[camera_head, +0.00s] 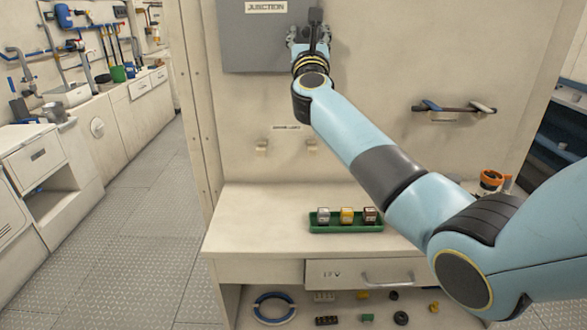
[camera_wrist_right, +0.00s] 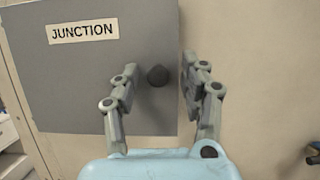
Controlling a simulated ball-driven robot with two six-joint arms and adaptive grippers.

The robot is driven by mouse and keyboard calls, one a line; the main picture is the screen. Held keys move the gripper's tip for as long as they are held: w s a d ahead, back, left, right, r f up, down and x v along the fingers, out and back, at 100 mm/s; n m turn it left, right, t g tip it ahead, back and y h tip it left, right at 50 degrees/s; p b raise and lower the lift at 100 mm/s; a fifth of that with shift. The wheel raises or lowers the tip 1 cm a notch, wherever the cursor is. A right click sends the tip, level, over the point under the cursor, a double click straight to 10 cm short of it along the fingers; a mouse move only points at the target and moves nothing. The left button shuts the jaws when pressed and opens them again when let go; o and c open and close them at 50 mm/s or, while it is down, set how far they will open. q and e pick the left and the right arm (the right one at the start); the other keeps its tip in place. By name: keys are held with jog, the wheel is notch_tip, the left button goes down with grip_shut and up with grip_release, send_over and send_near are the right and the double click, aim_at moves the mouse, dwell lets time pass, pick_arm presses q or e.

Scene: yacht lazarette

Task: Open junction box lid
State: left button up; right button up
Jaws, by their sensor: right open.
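The junction box lid (camera_head: 262,43) is a flat grey panel labelled JUNCTION on the upper wall in the head view. It also shows in the right wrist view (camera_wrist_right: 80,90), lying flat with no gap visible. A dark round knob (camera_wrist_right: 157,76) sits near its right edge. My right gripper (camera_head: 309,35) is at the lid's right edge. In the right wrist view my right gripper (camera_wrist_right: 158,80) is open, with one finger on each side of the knob, apart from it. The left finger is in front of the lid and the right one is by its edge. My left gripper is not in view.
A bench (camera_head: 260,215) below holds a green tray (camera_head: 346,228) with three small blocks. A rack with a dark-handled tool (camera_head: 452,108) is on the wall at right. A drawer (camera_head: 365,273) and a shelf with several small parts are underneath. Open floor lies at left.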

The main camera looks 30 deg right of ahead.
jog(key=b+v, duration=0.3)
jog(key=v, duration=0.8)
jog(key=s+a+f+n+t+y, duration=0.1)
jog(key=s+a+f+n+y, duration=0.1)
jog(key=a+n+y, duration=0.7)
jog(key=s+a+f+n+y, duration=0.2)
jog(key=a+n+y, duration=0.3)
jog(key=n, duration=0.8)
jog(key=s+a+f+n+g, duration=0.1)
jog(key=s+f+n+g, duration=0.4)
jog(key=f, duration=0.5)
jog(key=s+a+f+n+g+y, duration=0.1)
jog(key=s+f+n+g, duration=0.4)
jog(key=s+f+n, duration=0.3)
jog(key=shift+a+f+n+y+b, duration=0.15)
jog(key=shift+f+n+y+b, duration=0.25)
jog(key=shift+f+n, duration=0.6)
jog(key=shift+s+f, duration=0.1)
